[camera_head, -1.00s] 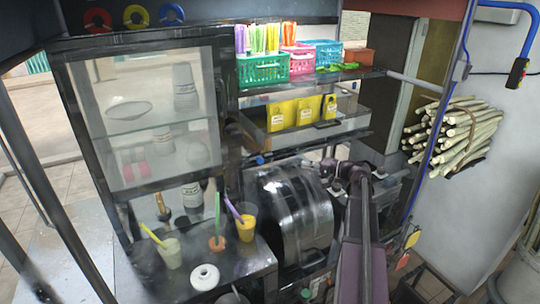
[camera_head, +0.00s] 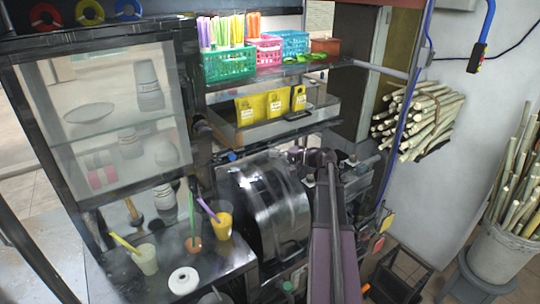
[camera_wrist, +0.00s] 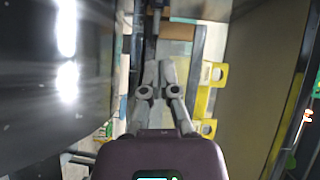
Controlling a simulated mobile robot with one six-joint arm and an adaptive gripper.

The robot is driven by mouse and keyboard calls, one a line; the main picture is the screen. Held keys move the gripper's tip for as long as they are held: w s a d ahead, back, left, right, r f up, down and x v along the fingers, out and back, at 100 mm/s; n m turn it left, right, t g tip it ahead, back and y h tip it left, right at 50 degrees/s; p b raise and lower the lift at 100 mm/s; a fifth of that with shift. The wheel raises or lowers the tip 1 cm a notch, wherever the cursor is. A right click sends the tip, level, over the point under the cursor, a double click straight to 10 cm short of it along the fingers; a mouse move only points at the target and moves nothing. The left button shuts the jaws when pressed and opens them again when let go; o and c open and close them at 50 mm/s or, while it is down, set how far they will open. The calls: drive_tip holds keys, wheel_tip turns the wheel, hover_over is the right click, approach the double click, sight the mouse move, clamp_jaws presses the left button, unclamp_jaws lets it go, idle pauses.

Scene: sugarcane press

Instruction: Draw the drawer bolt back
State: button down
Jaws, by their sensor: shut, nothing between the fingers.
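The tray-like drawer (camera_head: 300,124) with yellow packets (camera_head: 276,103) sits under the shelf in the head view. A small blue knob (camera_head: 232,156) shows below its left end; I cannot tell whether it belongs to the bolt. No bolt is clearly made out. My gripper (camera_head: 292,154) is below the drawer, above the shiny drum, to the right of the blue knob. In the wrist view my gripper (camera_wrist: 158,64) is shut and empty, its fingertips together close to a dark upright bar (camera_wrist: 150,38). Whether they touch it is unclear.
The shiny metal drum (camera_head: 265,205) lies just below my gripper, and fills the left of the wrist view. Cups (camera_head: 146,259) stand on the counter at left. Colored baskets (camera_head: 229,64) are on the shelf above. Cane bundles (camera_head: 418,118) hang on the right wall.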

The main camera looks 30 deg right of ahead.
drive_tip(key=b, duration=0.1)
approach(232, 153)
drive_tip(key=w, duration=0.3)
drive_tip(key=shift+d, duration=0.25)
drive_tip(key=a, duration=0.3)
drive_tip(key=shift+w+f, duration=0.2)
drive_tip(key=shift+w+a+f+b, duration=0.1)
drive_tip(key=shift+a+b, duration=0.2)
drive_tip(key=shift+a, duration=0.35)
